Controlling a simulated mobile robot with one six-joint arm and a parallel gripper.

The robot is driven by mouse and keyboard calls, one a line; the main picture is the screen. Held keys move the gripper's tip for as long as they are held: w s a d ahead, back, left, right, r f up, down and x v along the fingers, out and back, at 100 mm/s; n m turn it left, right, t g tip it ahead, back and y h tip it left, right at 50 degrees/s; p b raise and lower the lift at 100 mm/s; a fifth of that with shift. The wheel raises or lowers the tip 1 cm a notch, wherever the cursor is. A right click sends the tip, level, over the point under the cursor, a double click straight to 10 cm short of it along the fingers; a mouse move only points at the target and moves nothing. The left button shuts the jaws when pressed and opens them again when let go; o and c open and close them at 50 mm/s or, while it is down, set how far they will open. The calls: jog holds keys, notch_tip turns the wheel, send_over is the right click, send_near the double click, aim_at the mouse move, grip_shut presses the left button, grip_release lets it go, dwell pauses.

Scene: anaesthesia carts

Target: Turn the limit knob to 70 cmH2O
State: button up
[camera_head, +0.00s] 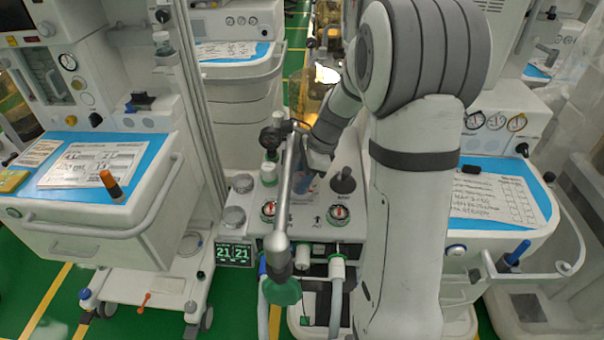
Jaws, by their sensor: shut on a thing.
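My gripper (317,162) is at the centre, pointing down over the light grey top panel of the middle machine. It is shut on the limit knob, which is mostly hidden by the jaws and the metal pole in front. The knob's scale and pointer cannot be read from here, so I cannot tell its setting. A black mushroom-shaped knob (343,181) stands just right of my gripper, apart from it.
A metal pole (284,195) with a green end (283,291) rises close in front of my gripper. Two round gauges (338,214) sit on the panel's front part. A display (233,253) shows 21 and 21. Carts with blue-matted tops (133,190) stand left and right.

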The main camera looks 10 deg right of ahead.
jog(key=m+p, duration=0.1)
jog(key=m, duration=0.1)
jog(key=m+t+p, duration=0.1)
jog(key=m, duration=0.1)
jog(key=shift+s+r+t, duration=0.1)
jog(key=shift+r+t, duration=0.05)
jog(key=shift+t, duration=0.15)
jog(key=shift+m+t+h+p, duration=0.45)
jog(key=shift+m+p, duration=0.5)
jog(key=shift+m, duration=0.35)
jog(key=o, duration=1)
jog(key=p+v, duration=0.1)
jog(key=v, duration=0.6)
jog(key=shift+s+d+r, duration=0.1)
jog(key=shift+r, duration=0.1)
